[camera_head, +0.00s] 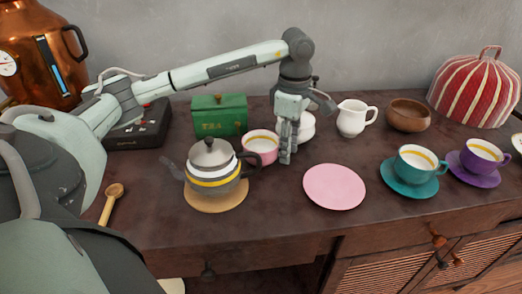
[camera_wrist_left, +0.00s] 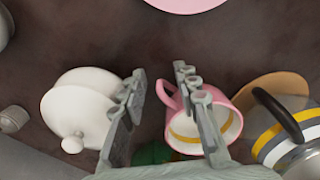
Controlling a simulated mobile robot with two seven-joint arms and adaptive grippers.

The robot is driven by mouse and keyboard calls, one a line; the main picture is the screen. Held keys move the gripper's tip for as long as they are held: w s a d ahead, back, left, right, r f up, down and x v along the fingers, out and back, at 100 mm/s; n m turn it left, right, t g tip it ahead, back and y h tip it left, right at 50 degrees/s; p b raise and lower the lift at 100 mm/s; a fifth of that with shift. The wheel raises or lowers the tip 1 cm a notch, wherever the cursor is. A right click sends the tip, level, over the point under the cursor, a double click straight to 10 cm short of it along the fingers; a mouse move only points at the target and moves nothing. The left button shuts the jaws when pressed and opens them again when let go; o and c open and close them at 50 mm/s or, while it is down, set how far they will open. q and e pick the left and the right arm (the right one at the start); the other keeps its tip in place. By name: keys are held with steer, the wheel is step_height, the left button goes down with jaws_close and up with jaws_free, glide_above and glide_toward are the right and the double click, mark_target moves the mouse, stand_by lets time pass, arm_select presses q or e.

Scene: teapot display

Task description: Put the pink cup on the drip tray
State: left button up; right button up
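The pink cup (camera_head: 261,147) stands upright on the table beside the teapot, its inside pale with a yellow band. The cup also shows in the left wrist view (camera_wrist_left: 228,123), partly hidden by one finger, with its handle in the gap between the fingers. My left gripper (camera_head: 287,158) points down just right of the cup. In the left wrist view the gripper's fingers (camera_wrist_left: 160,76) are apart and not closed on anything. A dark, low box (camera_head: 140,132) by the copper urn may be the drip tray; my arm partly hides it. My right gripper is not in view.
A teapot (camera_head: 213,168) on a round mat stands left of the cup, a green tea tin (camera_head: 219,115) behind. A white lidded pot (camera_wrist_left: 78,112) is close on the gripper's other side. A pink saucer (camera_head: 334,187) lies empty at front right. A wooden spoon (camera_head: 111,202) lies left.

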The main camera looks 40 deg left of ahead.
arm_select(q)
steer(key=shift+c, duration=0.6)
jaws_close()
steer(key=shift+r, duration=0.15)
